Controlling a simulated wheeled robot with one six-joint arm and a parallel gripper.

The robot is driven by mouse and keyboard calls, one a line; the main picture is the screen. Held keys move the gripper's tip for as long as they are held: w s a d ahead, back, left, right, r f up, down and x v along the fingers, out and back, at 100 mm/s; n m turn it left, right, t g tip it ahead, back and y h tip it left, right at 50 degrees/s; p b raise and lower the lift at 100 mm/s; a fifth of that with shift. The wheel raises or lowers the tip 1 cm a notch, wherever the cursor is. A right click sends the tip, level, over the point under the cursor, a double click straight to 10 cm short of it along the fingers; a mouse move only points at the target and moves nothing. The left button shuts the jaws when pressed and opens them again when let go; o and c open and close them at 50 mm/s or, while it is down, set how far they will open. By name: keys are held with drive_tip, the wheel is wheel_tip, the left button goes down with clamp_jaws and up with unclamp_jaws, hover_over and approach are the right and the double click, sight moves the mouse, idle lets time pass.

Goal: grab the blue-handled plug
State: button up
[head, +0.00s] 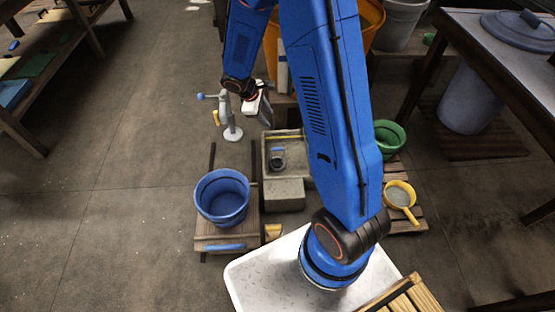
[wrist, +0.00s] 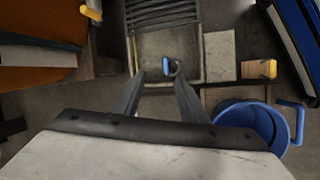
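The plug with a blue handle (wrist: 166,66) shows in the wrist view just beyond and between my fingertips, beside a small dark ring. In the head view, the blue handle (head: 277,149) lies inside the grey, tray-like mould (head: 266,170), above a dark round part. My gripper (wrist: 160,80) is open, its two dark fingers spread with nothing between them. It looks apart from the plug; the exact gap is hard to judge. In the head view, my gripper is partly visible at the end of the blue arm, above and behind the mould.
A blue bucket (head: 222,197) stands on a wooden pallet left of the mould, with a grey block (head: 284,195) in front. A green bucket (head: 390,136) and yellow sieve (head: 399,195) are right. Open floor lies left.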

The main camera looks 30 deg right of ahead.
sight(276, 148)
wheel_tip(276, 148, down, 13)
drive_tip(key=w+a+n, duration=0.1)
drive_tip(key=w+n, duration=0.1)
drive_tip(key=n, duration=0.1)
drive_tip(key=shift+g, duration=0.3)
drive_tip(key=x, duration=1.6)
drive_tip(key=shift+w+d+f, duration=0.3)
drive_tip(key=shift+d, duration=0.05)
clamp_jaws()
